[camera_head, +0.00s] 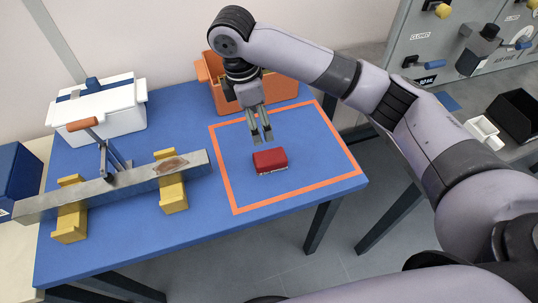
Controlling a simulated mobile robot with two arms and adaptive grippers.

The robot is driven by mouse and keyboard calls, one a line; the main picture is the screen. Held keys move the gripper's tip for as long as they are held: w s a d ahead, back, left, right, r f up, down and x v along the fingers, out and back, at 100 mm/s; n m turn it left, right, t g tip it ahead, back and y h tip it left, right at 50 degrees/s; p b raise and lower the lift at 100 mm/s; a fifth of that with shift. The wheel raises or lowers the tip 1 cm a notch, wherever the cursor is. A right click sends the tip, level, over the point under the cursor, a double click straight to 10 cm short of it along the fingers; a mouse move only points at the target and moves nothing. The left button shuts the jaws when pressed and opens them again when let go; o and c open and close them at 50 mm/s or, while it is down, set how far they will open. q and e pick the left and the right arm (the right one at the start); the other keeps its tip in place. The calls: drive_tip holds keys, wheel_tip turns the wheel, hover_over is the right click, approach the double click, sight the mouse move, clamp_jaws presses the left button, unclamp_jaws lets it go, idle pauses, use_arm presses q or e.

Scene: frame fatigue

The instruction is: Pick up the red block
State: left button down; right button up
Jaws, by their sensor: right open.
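The red block (270,160) lies on the blue table (225,213), inside the area outlined by the orange square (319,192). My right gripper (262,137) points down just behind and slightly above the block in the picture. Its two fingers are apart and nothing shows between them. I cannot tell how high the fingertips are above the table. My left gripper is not in view.
A metal bar (130,184) rests on yellow supports (172,195) at the left. A white box (112,110) and an orange bin (288,91) stand at the back. A grey panel (435,50) is at the right. The table right of the block is clear.

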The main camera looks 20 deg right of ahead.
approach(270, 156)
drive_tip(key=shift+a+f, duration=0.25)
drive_tip(key=shift+a, duration=0.05)
drive_tip(key=f, duration=0.4)
drive_tip(key=shift+d+f+p, duration=0.25)
drive_tip(key=shift+d+p, duration=0.1)
drive_tip(key=shift+p, duration=0.05)
drive_tip(key=shift+w+d+f, duration=0.1)
drive_tip(key=shift+f, duration=0.45)
drive_tip(key=shift+d+f, duration=0.1)
drive_tip(key=shift+f, duration=0.2)
drive_tip(key=f, duration=0.1)
drive_tip(key=d+f+p, duration=0.1)
drive_tip(key=f, duration=0.1)
drive_tip(key=shift+f, duration=0.25)
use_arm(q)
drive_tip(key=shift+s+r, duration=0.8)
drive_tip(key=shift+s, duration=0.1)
use_arm(e)
drive_tip(key=shift+f, duration=0.45)
use_arm(q)
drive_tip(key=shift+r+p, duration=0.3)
drive_tip(key=shift+p, duration=0.05)
use_arm(e)
drive_tip(key=shift+f, duration=0.25)
drive_tip(key=shift+c, duration=0.5)
drive_tip(key=shift+s+d, duration=0.1)
drive_tip(key=shift+s, duration=0.1)
drive_tip(key=c, duration=1.2)
